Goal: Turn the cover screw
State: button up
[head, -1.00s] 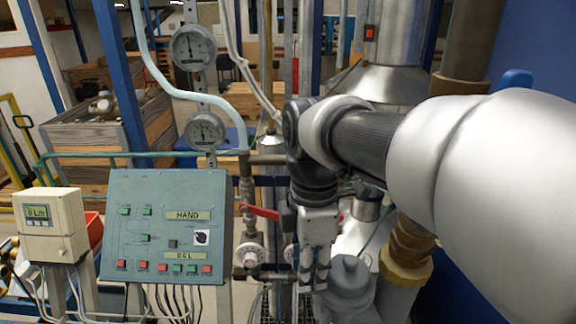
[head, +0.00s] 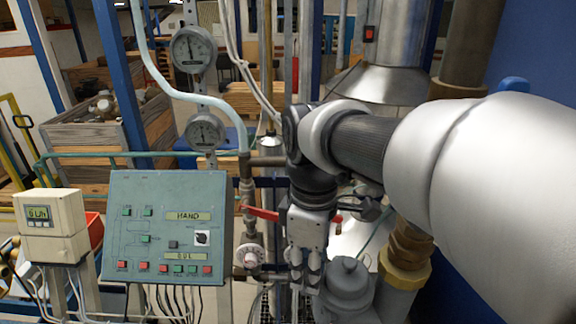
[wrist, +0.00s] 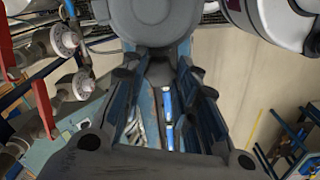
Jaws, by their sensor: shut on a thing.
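A grey rounded housing (head: 347,290) with a small cap on top stands low in the middle of the head view. My gripper (head: 306,283) points down just left of it. In the wrist view, the housing (wrist: 150,18) is at the top, right against the tips of my gripper (wrist: 158,52). The fingers are closed in on a small dark part at the housing's edge, which I take for the cover screw (wrist: 158,50). The fingers hide most of it, and its turn angle cannot be seen.
A green control panel (head: 165,235) and a beige display box (head: 52,222) stand at the left. A red lever (head: 262,213), a white round knob (head: 249,256) and pipes are close left of my gripper. A brass fitting (head: 405,262) is at the right.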

dwell(0.3)
jog(key=o, duration=1.1)
jog(key=shift+c, duration=0.2)
jog(key=shift+r, duration=0.1)
notch_tip(320, 180, up, 12)
